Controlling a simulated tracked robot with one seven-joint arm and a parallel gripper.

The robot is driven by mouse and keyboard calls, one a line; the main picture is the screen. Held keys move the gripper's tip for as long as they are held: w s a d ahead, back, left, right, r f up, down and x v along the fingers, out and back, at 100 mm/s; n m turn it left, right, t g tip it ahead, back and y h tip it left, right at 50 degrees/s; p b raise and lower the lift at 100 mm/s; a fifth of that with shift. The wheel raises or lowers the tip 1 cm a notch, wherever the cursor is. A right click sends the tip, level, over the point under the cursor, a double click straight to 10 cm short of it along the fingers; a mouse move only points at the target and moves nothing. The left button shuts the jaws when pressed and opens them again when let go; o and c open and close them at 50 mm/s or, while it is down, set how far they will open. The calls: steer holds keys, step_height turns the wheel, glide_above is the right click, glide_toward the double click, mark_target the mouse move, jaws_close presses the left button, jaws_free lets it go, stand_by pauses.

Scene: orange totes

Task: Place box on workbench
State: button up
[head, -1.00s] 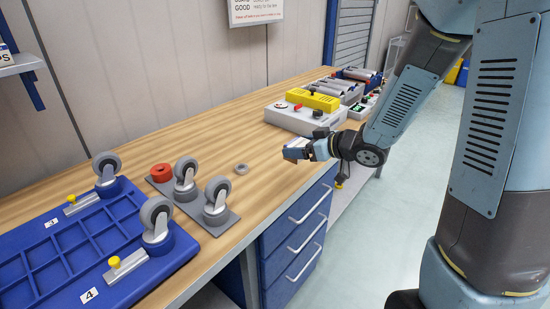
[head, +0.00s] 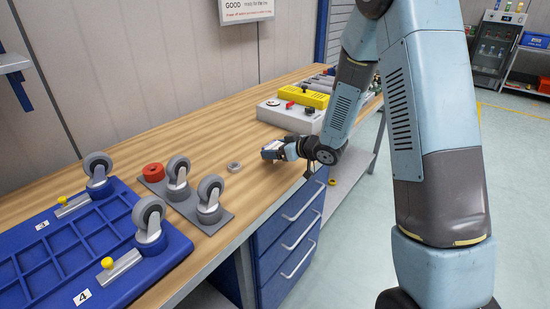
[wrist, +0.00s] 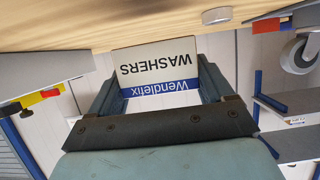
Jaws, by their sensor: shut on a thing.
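The box (wrist: 160,70) is a small white carton with a blue band, lettered "Wendlefix WASHERS", upside down in the wrist view. My gripper (wrist: 153,78) is shut on it, with a finger on each side. In the head view my gripper (head: 279,150) holds the box (head: 269,154) over the front part of the wooden workbench (head: 215,120), right of a small grey ring (head: 233,167). The workbench top also shows along the upper edge of the wrist view (wrist: 60,25). I cannot tell whether the box touches the wood.
A grey control box (head: 285,117) with a yellow top stands behind my gripper. Grey casters (head: 210,195) on a plate, a red ring (head: 153,172) and a blue tray (head: 70,262) are to the left. Blue drawers (head: 290,225) are below the front edge.

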steer(key=shift+w+a+f, duration=0.1)
steer(key=shift+w+f, duration=0.15)
steer(key=shift+f, duration=1.55)
steer(key=o, duration=1.1)
steer(key=shift+f, duration=0.1)
steer(key=shift+o, duration=0.2)
